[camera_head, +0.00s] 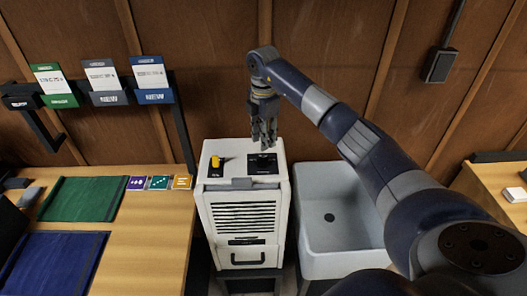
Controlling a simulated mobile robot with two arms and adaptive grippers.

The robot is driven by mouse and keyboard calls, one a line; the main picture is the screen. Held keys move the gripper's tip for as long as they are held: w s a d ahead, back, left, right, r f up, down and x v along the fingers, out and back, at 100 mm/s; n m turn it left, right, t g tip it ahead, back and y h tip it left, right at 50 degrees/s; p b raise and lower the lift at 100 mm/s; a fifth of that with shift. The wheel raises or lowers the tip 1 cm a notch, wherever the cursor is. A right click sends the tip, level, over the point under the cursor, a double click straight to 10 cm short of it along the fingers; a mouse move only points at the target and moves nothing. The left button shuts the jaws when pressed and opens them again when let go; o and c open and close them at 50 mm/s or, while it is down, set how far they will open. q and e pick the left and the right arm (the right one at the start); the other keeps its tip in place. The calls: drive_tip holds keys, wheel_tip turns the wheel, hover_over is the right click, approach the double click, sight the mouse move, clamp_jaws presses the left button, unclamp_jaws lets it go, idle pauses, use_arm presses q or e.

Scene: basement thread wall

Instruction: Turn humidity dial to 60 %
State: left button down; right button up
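A white dehumidifier-like unit (206,207) with a slatted front stands in the middle. A yellow knob (215,162) sits on the left of its top. A black panel (262,168) lies on the right of its top, partly behind my fingers. I cannot read any humidity marks, and I cannot tell which part is the humidity dial. My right gripper (265,145) points down at the black panel, to the right of the yellow knob. Whether it touches the panel is unclear, and its finger opening is too small to judge. My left gripper is not in view.
A grey sink (330,262) stands right of the unit. A wooden table (150,240) on the left holds green (85,198) and blue (55,262) mats and small coloured cards (159,183). A wooden wall is behind. Another table (490,180) is at the right.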

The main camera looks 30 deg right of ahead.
sight(264, 157)
wheel_tip(264, 157, down, 6)
drive_tip(key=shift+r+p, duration=0.15)
drive_tip(key=shift+p, duration=0.75)
drive_tip(key=shift+f, duration=0.75)
clamp_jaws()
